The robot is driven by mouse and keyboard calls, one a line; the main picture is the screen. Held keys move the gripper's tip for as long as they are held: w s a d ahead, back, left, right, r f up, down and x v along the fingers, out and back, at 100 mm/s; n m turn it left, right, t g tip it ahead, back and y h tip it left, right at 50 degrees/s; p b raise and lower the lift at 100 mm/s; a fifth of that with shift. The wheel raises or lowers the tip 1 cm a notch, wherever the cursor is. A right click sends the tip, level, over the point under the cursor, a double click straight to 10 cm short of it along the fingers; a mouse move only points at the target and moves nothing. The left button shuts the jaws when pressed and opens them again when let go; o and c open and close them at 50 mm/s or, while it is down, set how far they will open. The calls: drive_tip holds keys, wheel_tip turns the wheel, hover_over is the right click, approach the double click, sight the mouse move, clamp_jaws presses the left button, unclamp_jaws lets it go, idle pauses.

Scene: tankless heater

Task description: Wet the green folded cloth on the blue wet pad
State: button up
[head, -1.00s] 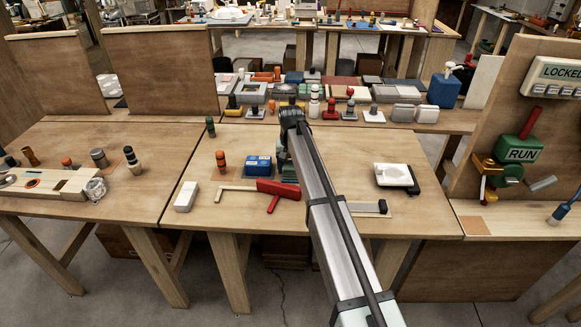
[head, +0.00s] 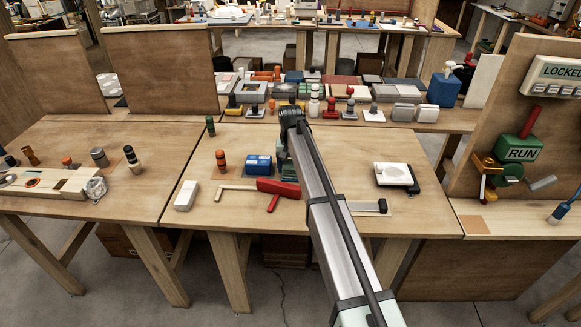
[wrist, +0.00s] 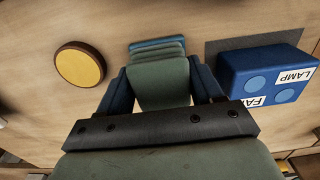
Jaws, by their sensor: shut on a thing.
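My gripper (wrist: 160,85) is shut on the green folded cloth (wrist: 160,82), with a dark blue finger on each side of it. A thin blue-teal layer (wrist: 155,43) shows just past the cloth's far edge. It may be the blue wet pad, but I cannot tell, nor whether the cloth touches it. In the head view a little of the green cloth (head: 289,173) shows low at the table, left of my arm, beside the blue box. My arm hides most of the cloth and my fingertips there.
The blue box (head: 258,165), labelled LAMP in the wrist view (wrist: 262,75), stands close beside my gripper. A yellow disc (wrist: 80,66) lies on the other side.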

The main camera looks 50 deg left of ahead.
sight(291, 164)
drive_tip(key=shift+r, duration=3.45)
drive_tip(key=w+d+m, duration=0.1)
drive_tip(key=w+d, duration=0.5)
drive_tip(key=d, duration=0.7)
drive_tip(key=w+d+f+m, duration=0.1)
drive_tip(key=w+d+m, duration=0.1)
drive_tip(key=w+d, duration=0.8)
drive_tip(key=w+d+m, duration=0.1)
drive_tip(key=w+d, duration=0.2)
drive_tip(key=d, duration=1.3)
drive_tip(key=s+d+f+m, duration=0.1)
drive_tip(key=s+d+m, duration=0.1)
drive_tip(key=d, duration=1.8)
drive_tip(key=s+d+f+m, duration=0.1)
drive_tip(key=s+d+m, duration=0.2)
drive_tip(key=d, duration=1.8)
drive_tip(key=shift+d, duration=0.2)
